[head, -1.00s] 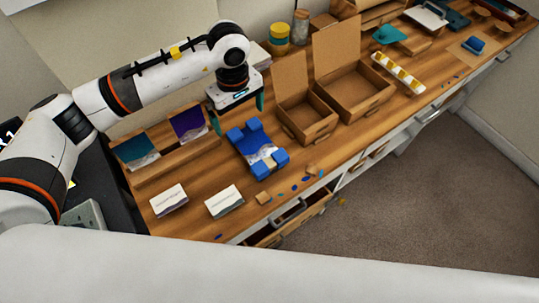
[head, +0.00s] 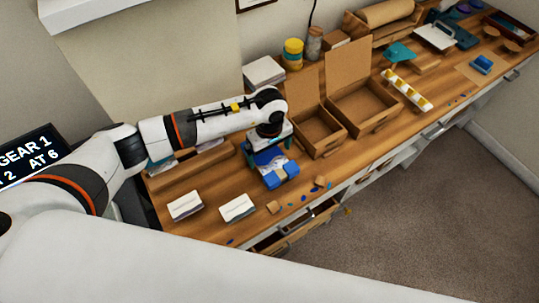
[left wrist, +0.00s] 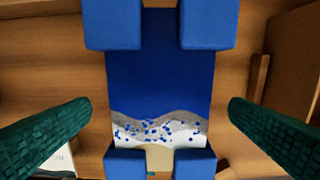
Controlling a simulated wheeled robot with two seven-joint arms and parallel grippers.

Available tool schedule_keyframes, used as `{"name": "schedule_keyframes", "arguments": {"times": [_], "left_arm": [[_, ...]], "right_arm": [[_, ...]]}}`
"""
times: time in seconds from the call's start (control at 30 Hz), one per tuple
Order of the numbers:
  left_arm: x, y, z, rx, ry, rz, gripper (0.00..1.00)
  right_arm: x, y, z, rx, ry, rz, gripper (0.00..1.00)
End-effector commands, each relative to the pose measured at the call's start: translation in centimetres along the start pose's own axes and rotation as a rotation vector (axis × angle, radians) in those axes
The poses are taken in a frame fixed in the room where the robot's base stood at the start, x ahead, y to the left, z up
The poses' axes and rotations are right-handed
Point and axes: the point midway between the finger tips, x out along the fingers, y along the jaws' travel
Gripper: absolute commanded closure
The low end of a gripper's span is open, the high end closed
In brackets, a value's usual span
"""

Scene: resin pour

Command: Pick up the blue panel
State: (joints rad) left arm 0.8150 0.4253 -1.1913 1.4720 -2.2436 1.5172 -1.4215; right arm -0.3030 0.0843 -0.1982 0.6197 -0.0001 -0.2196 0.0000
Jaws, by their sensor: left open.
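The blue panel (left wrist: 160,70) lies between blue corner blocks (left wrist: 112,22) on the wooden bench. Its one end has a grey and white wave band with blue specks. In the head view the blue panel (head: 264,157) is partly hidden under my left gripper (head: 270,146). My left gripper is open above the panel. In the left wrist view its green fingers (left wrist: 160,108) stand wide on either side of the panel, apart from it. My right gripper is not in view.
Two open cardboard boxes (head: 318,133) stand right of the panel. Two white card stacks (head: 237,208) lie in front on the left. Small blue pieces and a wooden block (head: 273,207) lie near the front edge, above an open drawer (head: 290,236).

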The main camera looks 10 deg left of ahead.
Motion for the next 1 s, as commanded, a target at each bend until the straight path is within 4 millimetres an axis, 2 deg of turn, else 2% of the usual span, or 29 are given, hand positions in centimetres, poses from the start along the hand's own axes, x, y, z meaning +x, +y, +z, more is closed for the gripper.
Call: {"name": "schedule_keyframes", "arguments": {"times": [0.03,0.2,0.4,0.67,0.9,1.0], "left_arm": [[0.5,0.0,-0.1,-0.002,0.003,0.002,0.00],[2.0,0.0,-0.1,0.000,0.001,-0.001,0.00],[2.1,-0.1,0.0,0.000,0.000,-0.002,0.00],[2.1,0.0,0.0,0.000,0.000,-0.002,0.40],[1.9,-0.1,0.1,0.000,-0.001,-0.003,0.40],[1.3,-0.1,0.1,0.000,-0.001,-0.005,0.40]], "right_arm": [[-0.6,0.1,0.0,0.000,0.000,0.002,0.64],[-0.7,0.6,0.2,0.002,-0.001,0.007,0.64],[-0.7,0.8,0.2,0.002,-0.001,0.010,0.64],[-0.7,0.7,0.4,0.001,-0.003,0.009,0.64],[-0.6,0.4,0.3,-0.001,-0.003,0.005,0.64],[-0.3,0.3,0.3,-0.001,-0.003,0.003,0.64]]}}
